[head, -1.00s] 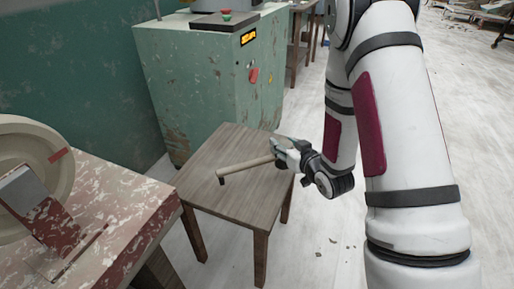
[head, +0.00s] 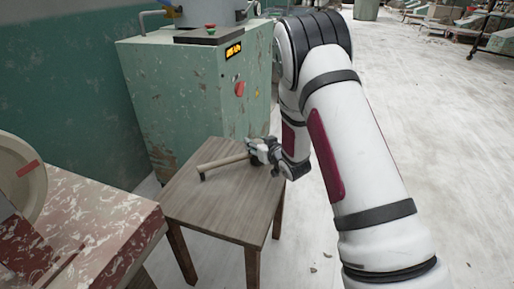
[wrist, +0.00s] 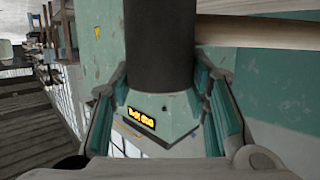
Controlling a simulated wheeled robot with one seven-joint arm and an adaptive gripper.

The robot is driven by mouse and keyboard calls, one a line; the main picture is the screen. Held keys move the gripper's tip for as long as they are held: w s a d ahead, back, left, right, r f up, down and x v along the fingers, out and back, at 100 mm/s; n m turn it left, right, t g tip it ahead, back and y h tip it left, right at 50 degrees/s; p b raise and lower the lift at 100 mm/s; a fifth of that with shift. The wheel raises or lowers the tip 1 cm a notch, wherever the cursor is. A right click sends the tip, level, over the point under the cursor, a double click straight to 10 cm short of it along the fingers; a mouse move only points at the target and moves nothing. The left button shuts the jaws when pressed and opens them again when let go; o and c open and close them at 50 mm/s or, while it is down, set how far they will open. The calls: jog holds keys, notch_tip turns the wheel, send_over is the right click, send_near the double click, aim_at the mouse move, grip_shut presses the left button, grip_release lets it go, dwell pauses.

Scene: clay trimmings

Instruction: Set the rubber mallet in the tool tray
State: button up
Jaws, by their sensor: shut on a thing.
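The rubber mallet has a pale wooden handle (head: 222,162) with a dark left end, and it appears over the small wooden table. My gripper (head: 263,151) is at the handle's right end. In the wrist view a thick dark cylinder, which looks like the mallet head (wrist: 160,45), is between the two fingers (wrist: 165,95), and the handle runs off to the right. My gripper is shut on the mallet. The mallet seems held above the tabletop, but the height of the gap is hard to tell. I cannot make out a tool tray in either view.
The small wooden table (head: 225,208) has a bare top. A worn green machine cabinet (head: 175,100) with a lit display stands behind it. A red-and-white worn bench (head: 110,225) with a round cream part (head: 22,180) is at the left. Floor at the right is open.

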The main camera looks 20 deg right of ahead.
jog(key=shift+f, duration=0.25)
jog(key=shift+f, duration=0.1)
jog(key=o, duration=1.5)
jog(key=shift+s+r, duration=0.2)
jog(key=p+v, duration=0.2)
jog(key=v, duration=0.9)
jog(key=shift+s+p, duration=0.25)
jog(key=shift+p, duration=0.05)
